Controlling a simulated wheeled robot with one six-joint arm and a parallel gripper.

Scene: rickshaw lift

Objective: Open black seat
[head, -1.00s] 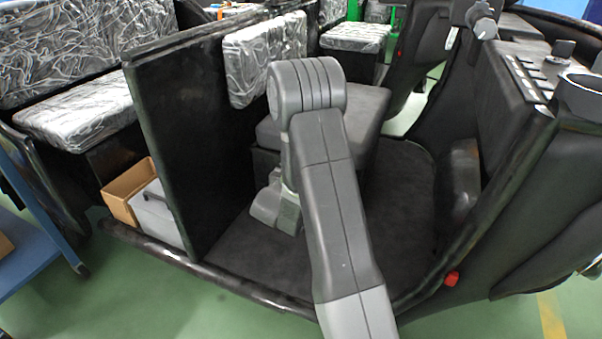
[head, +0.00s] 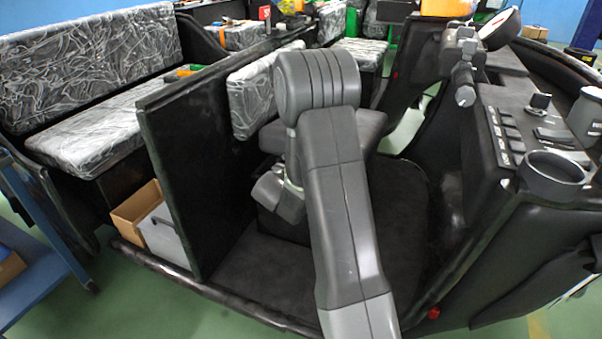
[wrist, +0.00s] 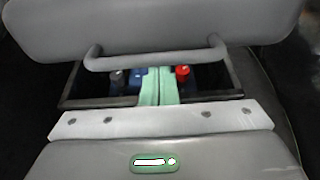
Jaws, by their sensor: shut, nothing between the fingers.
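The black seat (head: 371,128) is in the rickshaw's front cab, mostly hidden behind my arm in the head view. In the wrist view a grey seat panel (wrist: 160,22) fills the top, with a bar handle (wrist: 150,59) along its lower edge. Below the bar an open compartment (wrist: 215,78) shows, with a red cap (wrist: 183,72), a dark cap and blue parts inside. My gripper's mint-green fingers (wrist: 157,75) are shut together and empty, pointing into the compartment under the bar. Whether their tips touch the bar or panel I cannot tell.
A dark partition (head: 190,170) stands left of the cab. A dashboard with a cup holder (head: 553,172) is on the right. A cardboard box (head: 137,207) sits left of the partition. A patterned bench (head: 85,125) and blue cart (head: 35,240) are at left.

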